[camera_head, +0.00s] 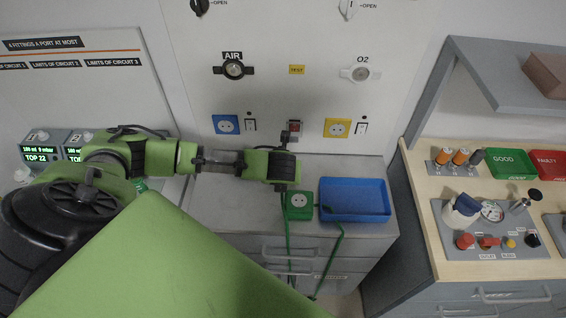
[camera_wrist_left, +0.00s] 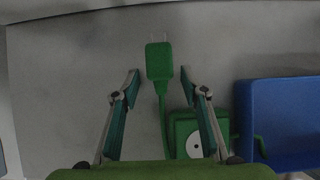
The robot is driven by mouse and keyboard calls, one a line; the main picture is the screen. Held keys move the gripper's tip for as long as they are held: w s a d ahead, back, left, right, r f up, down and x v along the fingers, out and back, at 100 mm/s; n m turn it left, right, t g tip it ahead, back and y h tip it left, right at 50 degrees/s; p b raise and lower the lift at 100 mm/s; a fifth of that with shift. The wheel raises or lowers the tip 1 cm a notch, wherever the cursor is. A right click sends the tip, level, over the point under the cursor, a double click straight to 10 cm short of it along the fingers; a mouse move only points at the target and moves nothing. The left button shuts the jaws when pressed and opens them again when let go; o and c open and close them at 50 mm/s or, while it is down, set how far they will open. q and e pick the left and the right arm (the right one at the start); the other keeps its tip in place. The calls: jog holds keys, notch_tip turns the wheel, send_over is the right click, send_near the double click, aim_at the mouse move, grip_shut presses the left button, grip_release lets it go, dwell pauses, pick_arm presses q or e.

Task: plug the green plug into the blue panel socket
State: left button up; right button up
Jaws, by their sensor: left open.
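The green plug (camera_wrist_left: 159,62) lies on the grey cabinet top in the left wrist view, its two prongs pointing up in the picture and its cord running down. My left gripper (camera_wrist_left: 160,78) is open, with a finger on either side of the plug's line and a gap to each. In the head view my left gripper (camera_head: 283,187) is over the cabinet and hides the plug. The blue panel socket (camera_head: 226,124) is on the upright panel, left of the gripper, with nothing in it. My right gripper is not in view.
A green socket box (camera_head: 299,200) with green cords stands beside the gripper, next to a blue tray (camera_head: 355,214). A yellow socket (camera_head: 337,128) is on the panel at right. The cabinet top (camera_head: 225,205) is clear at left. A workbench (camera_head: 460,262) stands at right.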

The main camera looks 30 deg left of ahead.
pick_arm(q)
jog(key=shift+w+f, duration=0.15)
jog(key=shift+f, duration=0.1)
jog(key=shift+a, duration=0.1)
jog(key=shift+r, duration=0.1)
jog(key=shift+p, duration=0.35)
dwell(0.4)
grip_shut()
